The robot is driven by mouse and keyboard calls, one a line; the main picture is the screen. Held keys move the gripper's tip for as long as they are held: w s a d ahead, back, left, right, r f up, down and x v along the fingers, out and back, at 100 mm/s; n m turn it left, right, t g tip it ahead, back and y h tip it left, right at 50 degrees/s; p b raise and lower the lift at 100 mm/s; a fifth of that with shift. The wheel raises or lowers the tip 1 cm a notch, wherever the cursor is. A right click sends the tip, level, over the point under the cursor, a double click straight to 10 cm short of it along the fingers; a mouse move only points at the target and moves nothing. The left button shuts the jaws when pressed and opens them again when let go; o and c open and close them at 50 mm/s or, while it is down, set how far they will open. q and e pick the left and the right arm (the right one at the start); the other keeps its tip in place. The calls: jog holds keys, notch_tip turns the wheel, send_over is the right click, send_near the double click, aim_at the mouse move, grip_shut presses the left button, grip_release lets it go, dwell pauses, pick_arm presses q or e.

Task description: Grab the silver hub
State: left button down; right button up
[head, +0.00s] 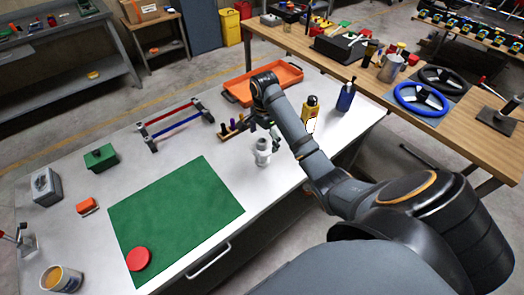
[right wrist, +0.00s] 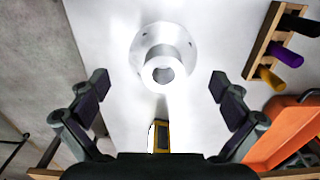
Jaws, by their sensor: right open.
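The silver hub (head: 263,158) stands on the white table near its front edge, right of the green mat. In the right wrist view the hub (right wrist: 150,42) shows its round flange and hollow collar. My right gripper (head: 265,130) is just above the hub in the head view. In the right wrist view my right gripper (right wrist: 161,88) is open and empty, its fingers spread to either side, with the hub ahead between and beyond the tips. My left gripper is not in view.
A wooden rack with coloured pegs (right wrist: 262,48) is close beside the hub.

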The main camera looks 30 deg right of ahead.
aim_at(262, 148)
jog(key=f+b, duration=0.1)
jog(key=f, duration=0.1)
jog(key=f+b, duration=0.1)
jog(key=shift+w+a+f+b, duration=0.1)
jog(key=shift+a+b, duration=0.15)
jog(key=shift+b, duration=0.05)
jog(key=shift+f+p, duration=0.35)
jog(key=shift+p, duration=0.05)
jog(key=shift+w+f, duration=0.15)
jog(key=shift+f, duration=0.4)
jog(key=c, duration=1.4)
jog(key=shift+r, duration=0.1)
jog(key=shift+c, duration=0.2)
